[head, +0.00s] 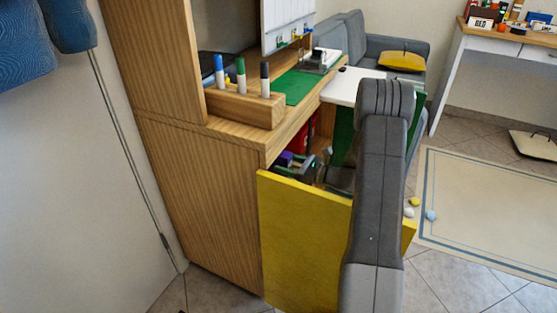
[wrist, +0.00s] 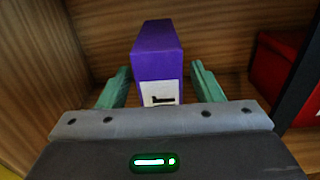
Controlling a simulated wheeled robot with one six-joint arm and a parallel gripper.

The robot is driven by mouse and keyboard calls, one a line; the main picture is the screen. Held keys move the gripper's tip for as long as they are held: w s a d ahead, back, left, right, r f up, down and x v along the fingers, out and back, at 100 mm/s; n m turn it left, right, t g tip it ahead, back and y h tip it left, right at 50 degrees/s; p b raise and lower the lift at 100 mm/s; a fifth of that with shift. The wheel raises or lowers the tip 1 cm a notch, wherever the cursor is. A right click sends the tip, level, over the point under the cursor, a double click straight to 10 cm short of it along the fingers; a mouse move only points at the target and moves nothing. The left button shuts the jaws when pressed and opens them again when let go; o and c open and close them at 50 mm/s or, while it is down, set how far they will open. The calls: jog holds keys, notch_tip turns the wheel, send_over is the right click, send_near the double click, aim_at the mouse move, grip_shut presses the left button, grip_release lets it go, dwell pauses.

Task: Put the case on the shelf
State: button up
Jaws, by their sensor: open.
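The purple case (wrist: 157,52), with a white label bearing a dark mark, stands inside a wooden compartment in the wrist view. My gripper (wrist: 160,74) is open, with one green finger on each side of the case and a narrow gap showing on both sides. In the head view a small purple part of the case (head: 285,159) shows beside my gripper (head: 298,164), just behind the yellow door. The door and my arm hide most of the compartment there. The wooden cabinet (head: 205,190) holds this compartment as its shelf space.
The open yellow door (head: 305,240) stands in front of the compartment, close to my arm. A red box (wrist: 285,60) is at the right, beyond a dark upright edge. Above, a wooden block (head: 235,106) holds three markers. A green mat (head: 295,87) lies on the cabinet top.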

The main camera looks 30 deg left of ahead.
jog(key=d+p, duration=0.1)
jog(key=d, duration=0.7)
jog(key=shift+w, duration=0.45)
jog(key=shift+d, duration=0.15)
